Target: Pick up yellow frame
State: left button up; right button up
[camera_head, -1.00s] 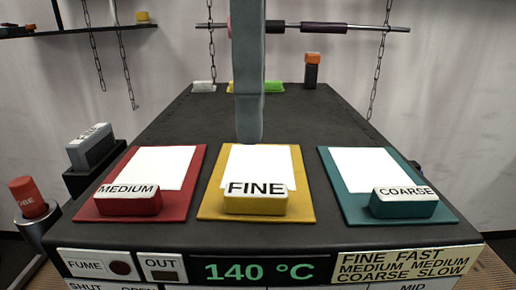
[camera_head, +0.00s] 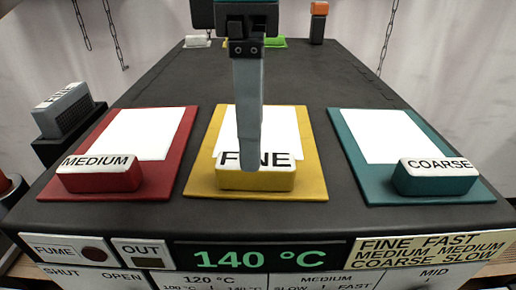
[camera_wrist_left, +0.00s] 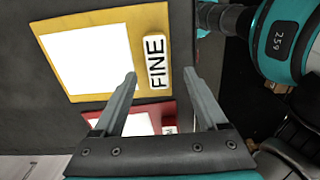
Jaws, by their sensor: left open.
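The yellow frame (camera_head: 201,178) lies flat on the dark table, a yellow plate with a white sheet and a raised handle block (camera_head: 280,180) labelled FINE at its front edge. It also shows in the left wrist view (camera_wrist_left: 105,20). My left gripper (camera_head: 249,166) points down over it, its finger covering part of the FINE label. In the left wrist view the open fingertips (camera_wrist_left: 160,77) stand to either side of the block's near end, with nothing held. Whether they touch the block I cannot tell. My right gripper is not in view.
A red frame labelled MEDIUM (camera_head: 80,195) lies to the left and a teal frame labelled COARSE (camera_head: 472,192) to the right, with narrow dark gaps between. A control panel (camera_head: 264,256) reading 140 °C runs along the front. The table behind the frames is mostly clear.

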pick_arm(q)
jog(key=shift+w+d+f, duration=0.1)
jog(key=shift+f, duration=1.25)
jog(key=shift+w+f, duration=0.1)
jog(key=shift+f, duration=1.25)
grip_shut()
